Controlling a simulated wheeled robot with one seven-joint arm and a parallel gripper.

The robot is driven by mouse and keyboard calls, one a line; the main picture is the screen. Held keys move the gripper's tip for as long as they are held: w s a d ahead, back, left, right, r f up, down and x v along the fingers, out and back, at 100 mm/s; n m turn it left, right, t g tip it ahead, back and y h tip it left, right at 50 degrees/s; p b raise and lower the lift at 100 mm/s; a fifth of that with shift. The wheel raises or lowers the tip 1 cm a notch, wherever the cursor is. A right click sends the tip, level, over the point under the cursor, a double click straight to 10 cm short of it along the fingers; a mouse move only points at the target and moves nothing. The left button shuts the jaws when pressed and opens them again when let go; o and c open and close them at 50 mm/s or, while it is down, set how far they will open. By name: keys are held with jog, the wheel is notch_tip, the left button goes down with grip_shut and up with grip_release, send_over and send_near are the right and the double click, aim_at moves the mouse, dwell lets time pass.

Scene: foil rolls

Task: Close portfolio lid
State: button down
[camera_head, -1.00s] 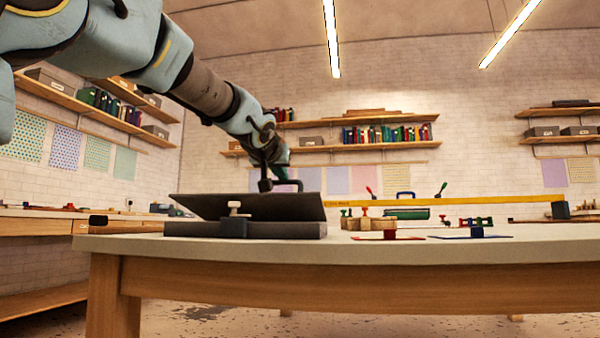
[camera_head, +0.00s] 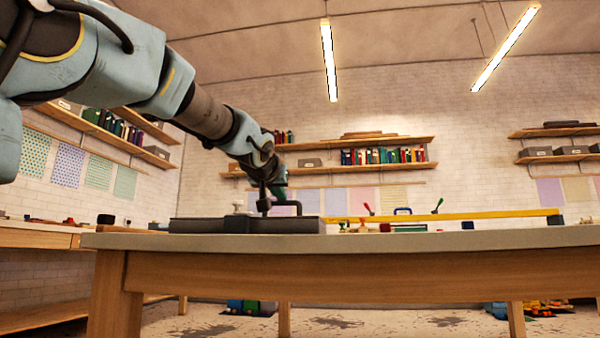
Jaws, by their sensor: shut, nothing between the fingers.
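The dark grey portfolio (camera_head: 290,226) lies flat near the left part of the workbench top. Its lid appears down on the base, with no clear gap showing from this low angle. A small pale knob or latch (camera_head: 238,213) stands at its front side. My gripper (camera_head: 265,206) is at the end of the arm, low over the portfolio, shut and with nothing visible in it. Its tip is at or just above the lid; I cannot tell whether it touches.
A long yellow ruler-like bar (camera_head: 450,216) runs across the workbench (camera_head: 420,241) to the right, ending at a dark block (camera_head: 556,220). Small red, blue and green tools stand behind the portfolio's right side. The bench's right front looks clear.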

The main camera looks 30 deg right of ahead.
jog(key=shift+f, duration=0.7)
jog(key=shift+d+r, duration=0.1)
jog(key=r+p, duration=0.4)
jog(key=shift+w+d+r, duration=0.15)
jog(key=shift+w+r, duration=0.1)
jog(key=shift+r, duration=0.1)
jog(key=shift+s+r+p, duration=0.2)
jog(key=shift+r+p, duration=0.1)
jog(key=shift+p, duration=0.1)
jog(key=s+a+f, duration=0.1)
jog(key=s+a, duration=0.5)
jog(key=s, duration=0.1)
jog(key=shift+a+f, duration=0.2)
jog(key=shift+f, duration=0.15)
jog(key=shift+s, duration=0.15)
